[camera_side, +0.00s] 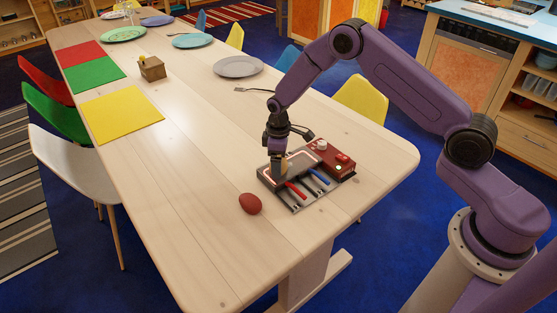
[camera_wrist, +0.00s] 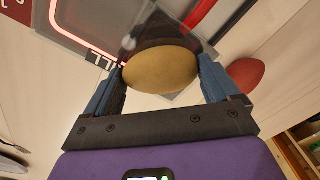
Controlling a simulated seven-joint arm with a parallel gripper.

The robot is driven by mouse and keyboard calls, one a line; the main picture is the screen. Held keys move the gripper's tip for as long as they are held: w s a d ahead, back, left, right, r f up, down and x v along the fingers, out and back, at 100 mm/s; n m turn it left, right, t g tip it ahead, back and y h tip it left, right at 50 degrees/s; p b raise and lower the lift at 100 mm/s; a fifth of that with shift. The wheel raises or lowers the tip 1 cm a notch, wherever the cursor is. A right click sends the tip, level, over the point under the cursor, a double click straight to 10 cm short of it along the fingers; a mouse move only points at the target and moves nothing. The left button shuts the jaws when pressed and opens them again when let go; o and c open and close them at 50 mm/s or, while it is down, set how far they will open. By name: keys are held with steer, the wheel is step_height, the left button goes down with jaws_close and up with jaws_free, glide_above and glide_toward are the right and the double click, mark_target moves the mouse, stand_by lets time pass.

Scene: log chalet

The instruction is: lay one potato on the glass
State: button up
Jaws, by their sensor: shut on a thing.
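My gripper (camera_side: 278,164) points down over the near left part of a flat device on the table. It is shut on a yellow-brown potato (camera_wrist: 160,69), held between the two fingers in the wrist view. The device's glass (camera_side: 303,158) has a glowing outline, which also shows at the top left of the wrist view (camera_wrist: 84,18). The potato is at or just above the device; I cannot tell whether it touches the glass. A red-brown potato (camera_side: 250,203) lies on the table left of the device, and shows at the right in the wrist view (camera_wrist: 246,74).
A red box with controls (camera_side: 333,163) adjoins the glass on its right. Red and blue handled bars (camera_side: 297,190) lie along its near side. A fork (camera_side: 254,90), a grey plate (camera_side: 238,67) and a small wooden box (camera_side: 151,69) stand farther back. The table's near left is clear.

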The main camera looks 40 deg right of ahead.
steer(key=o, duration=0.8)
step_height(320, 180, up, 12)
steer(key=shift+r, duration=0.2)
steer(key=s+a+r+n, duration=0.1)
steer(key=s+a+r, duration=0.3)
steer(key=s, duration=0.5)
steer(key=s+a+r+n, duration=0.1)
steer(key=s+a+r, duration=0.1)
steer(key=s+r, duration=0.5)
steer(key=s+d+n, duration=0.1)
steer(key=s+d, duration=0.2)
steer(key=s, duration=0.8)
steer(key=s+d+n, duration=0.1)
steer(key=s+d, duration=0.3)
steer(key=s, duration=0.8)
steer(key=shift+r, duration=0.3)
